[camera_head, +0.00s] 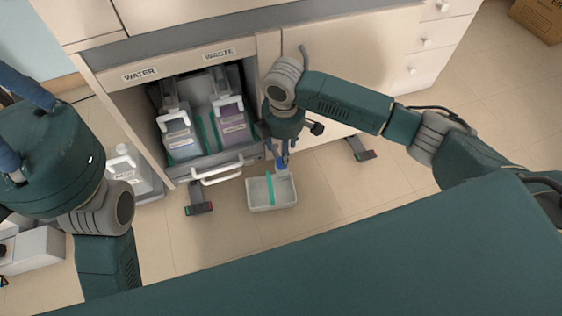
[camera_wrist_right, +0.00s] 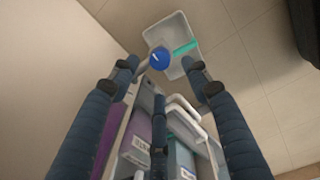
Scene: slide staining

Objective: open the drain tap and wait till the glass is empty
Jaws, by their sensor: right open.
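A round blue tap knob (camera_head: 282,163) with a white mark shows at the waste side of the drawer, above a pale catch tray (camera_head: 250,200) on the floor. In the right wrist view the knob (camera_wrist_right: 159,62) lies between my finger lines, just beyond the fingertips. My right gripper (camera_head: 284,152) is open and points down at it, with no clear contact. The purple waste canister (camera_head: 235,128) stands in the drawer, right of the blue water canister (camera_head: 181,143). I cannot make out a glass or its level. My left arm shows, but its gripper does not.
The drawer (camera_head: 222,166) is pulled out of the cabinet and has a white handle (camera_head: 218,178). A teal strip (camera_head: 270,189) crosses the catch tray. A white container (camera_head: 128,163) stands left of the drawer. The floor right of the tray is clear.

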